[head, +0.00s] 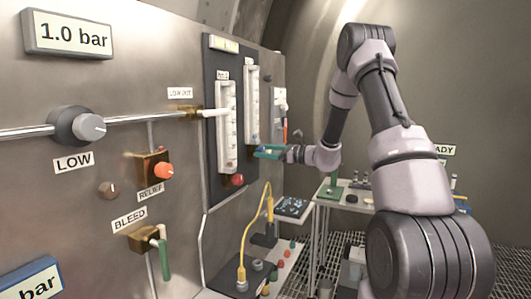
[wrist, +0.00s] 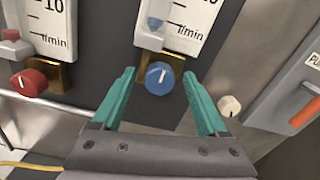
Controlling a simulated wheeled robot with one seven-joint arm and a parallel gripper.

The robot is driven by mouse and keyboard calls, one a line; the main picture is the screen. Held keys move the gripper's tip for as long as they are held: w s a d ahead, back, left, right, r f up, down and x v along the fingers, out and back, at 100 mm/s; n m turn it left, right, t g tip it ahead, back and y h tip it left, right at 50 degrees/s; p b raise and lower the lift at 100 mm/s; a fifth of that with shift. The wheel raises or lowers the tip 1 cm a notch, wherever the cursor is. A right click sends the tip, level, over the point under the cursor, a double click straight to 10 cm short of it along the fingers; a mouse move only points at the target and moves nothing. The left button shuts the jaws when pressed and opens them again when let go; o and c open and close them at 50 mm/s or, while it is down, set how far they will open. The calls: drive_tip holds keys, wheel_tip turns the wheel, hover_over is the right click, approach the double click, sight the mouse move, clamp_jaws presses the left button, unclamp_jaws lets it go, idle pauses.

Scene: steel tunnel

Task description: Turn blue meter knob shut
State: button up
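The blue meter knob (wrist: 159,78) has a white pointer line that stands close to upright. It sits on a brass block at the foot of a white flow meter (wrist: 175,25) marked l/min. My gripper (wrist: 162,88) is open, with one teal finger on each side of the blue knob and a visible gap on both sides. In the head view my gripper (head: 268,152) is at the lower end of the farther flow meter (head: 252,105). The blue knob cannot be made out there.
A red knob (wrist: 28,82) sits left of the blue one under another meter, and a cream knob (wrist: 230,105) sits to the right. A panel with an orange part (wrist: 304,112) is at far right. A small table (head: 345,200) with items stands beyond.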

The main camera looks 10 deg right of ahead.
drive_tip(key=v, duration=1)
drive_tip(key=shift+s+d, duration=0.25)
drive_tip(key=shift+d, duration=0.05)
drive_tip(key=shift+r, duration=0.1)
drive_tip(key=s+a+r+n+g+h, duration=0.2)
drive_tip(key=s+a+r+n+g, duration=0.3)
drive_tip(key=s, duration=0.4)
drive_tip(key=s+a+r+n+g+h, duration=0.25)
drive_tip(key=s+a+n, duration=0.3)
drive_tip(key=s, duration=0.45)
drive_tip(key=s+d+r+n+t+h, duration=0.2)
drive_tip(key=s+d+n+h, duration=0.1)
drive_tip(key=s, duration=0.4)
drive_tip(key=s+d+r+n+t+h, duration=0.2)
drive_tip(key=s+d+r+n+h, duration=0.1)
drive_tip(key=s, duration=0.4)
drive_tip(key=shift+s+d+r+n+h, duration=0.2)
drive_tip(key=shift+s+d+n+h, duration=0.15)
drive_tip(key=shift+d+n+h, duration=0.55)
